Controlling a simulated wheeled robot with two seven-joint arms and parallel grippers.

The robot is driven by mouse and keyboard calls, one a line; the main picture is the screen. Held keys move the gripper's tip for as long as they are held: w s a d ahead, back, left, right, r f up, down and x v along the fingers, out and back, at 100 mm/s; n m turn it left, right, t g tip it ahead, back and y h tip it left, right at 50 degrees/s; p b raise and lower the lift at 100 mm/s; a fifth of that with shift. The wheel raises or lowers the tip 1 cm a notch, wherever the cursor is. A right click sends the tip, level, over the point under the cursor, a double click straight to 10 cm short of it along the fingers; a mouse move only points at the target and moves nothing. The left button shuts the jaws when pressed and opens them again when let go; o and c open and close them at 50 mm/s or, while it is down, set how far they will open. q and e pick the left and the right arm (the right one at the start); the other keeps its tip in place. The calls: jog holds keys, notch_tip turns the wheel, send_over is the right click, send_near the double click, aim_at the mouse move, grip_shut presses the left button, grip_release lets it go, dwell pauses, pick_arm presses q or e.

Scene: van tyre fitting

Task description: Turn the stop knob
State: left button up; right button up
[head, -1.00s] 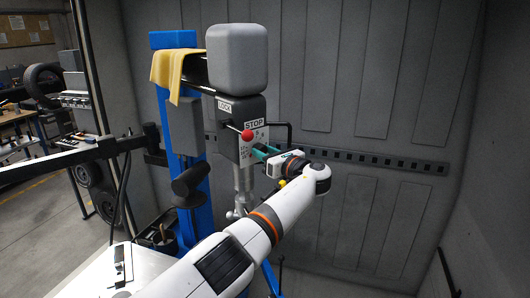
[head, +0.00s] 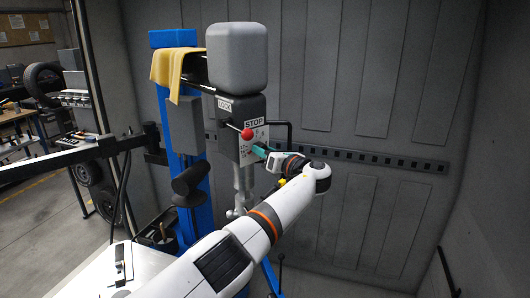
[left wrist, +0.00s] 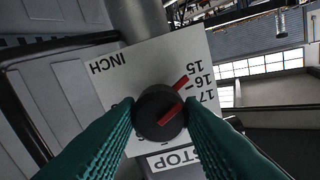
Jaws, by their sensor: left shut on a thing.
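The stop knob (left wrist: 153,104) is a round black knob with a red pointer bar, on a white plate (left wrist: 120,75) marked INCH, 15, 16 and 17. Its pointer slants up and right, near the 15. A STOP label shows beside the plate. My left gripper (left wrist: 159,118) has its green ribbed fingers on opposite sides of the knob and is shut on it. In the head view, the left gripper (head: 257,149) reaches the plate on the grey machine head (head: 227,107) from the right; the knob is hidden there. My right gripper is out of view.
A red ball-ended lever (head: 247,134) sticks out close above the left gripper. A grey block (head: 237,60) tops the machine head. The blue post (head: 188,140) with a yellow cloth (head: 170,72) stands to the left. The dark panelled wall (head: 390,120) is behind.

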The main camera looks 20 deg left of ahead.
pick_arm(q)
jog(key=o, duration=1)
jog(key=shift+f, duration=0.25)
jog(key=shift+c, duration=0.2)
jog(key=shift+o, duration=0.2)
jog(key=shift+r, duration=0.1)
jog(key=shift+s+d, duration=0.1)
jog(key=b+v, duration=0.5)
jog(key=v, duration=0.6)
jog(key=shift+s+d+b, duration=0.25)
jog(key=shift+d+b, duration=0.05)
